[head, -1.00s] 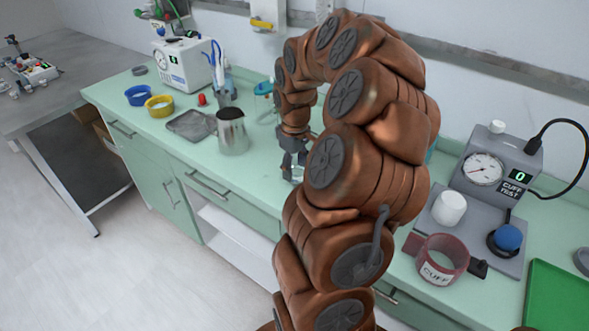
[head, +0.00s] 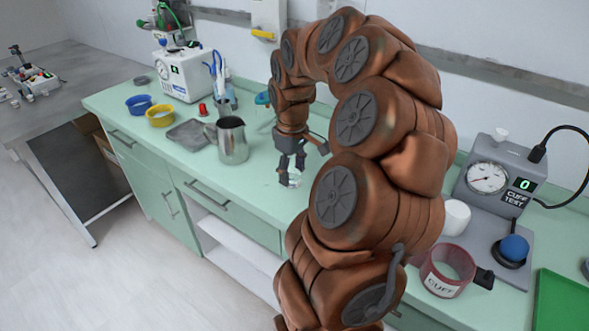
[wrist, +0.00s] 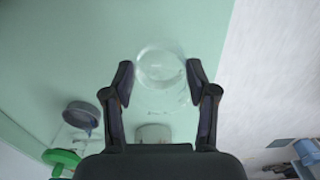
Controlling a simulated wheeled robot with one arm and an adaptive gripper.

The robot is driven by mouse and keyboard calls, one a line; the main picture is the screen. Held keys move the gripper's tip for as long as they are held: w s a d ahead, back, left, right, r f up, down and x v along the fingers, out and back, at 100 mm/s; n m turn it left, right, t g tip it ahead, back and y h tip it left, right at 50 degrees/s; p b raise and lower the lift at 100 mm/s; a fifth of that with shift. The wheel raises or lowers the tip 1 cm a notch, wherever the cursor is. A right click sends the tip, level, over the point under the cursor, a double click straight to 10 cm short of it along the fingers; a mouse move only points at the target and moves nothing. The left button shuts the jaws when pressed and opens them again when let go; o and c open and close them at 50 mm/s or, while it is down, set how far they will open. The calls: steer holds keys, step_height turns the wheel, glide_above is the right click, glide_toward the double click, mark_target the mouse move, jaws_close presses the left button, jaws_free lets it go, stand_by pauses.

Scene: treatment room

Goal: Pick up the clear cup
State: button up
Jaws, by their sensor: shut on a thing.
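The clear cup (head: 295,179) is see-through and stands out faintly against the mint-green counter. In the wrist view the round cup (wrist: 160,68) sits between my two fingertips, which press on its left and right sides. My gripper (head: 290,180) points down over the counter, to the right of the steel jug, and is shut on the cup. In the wrist view my gripper (wrist: 160,72) shows both dark fingers. Part of the cup is hidden behind a finger in the head view. I cannot tell whether its base touches the counter.
The steel jug (head: 233,141) stands close to the left of my gripper, with a grey tray (head: 191,134) beyond it. Yellow (head: 160,117) and blue (head: 139,105) bowls lie farther left.

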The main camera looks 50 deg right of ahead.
steer(key=s+a+r+b, duration=0.1)
steer(key=s+a, duration=0.3)
steer(key=a, duration=0.9)
steer(key=shift+s+r+b, duration=0.2)
steer(key=shift+s+b, duration=0.15)
steer(key=shift+b, duration=0.5)
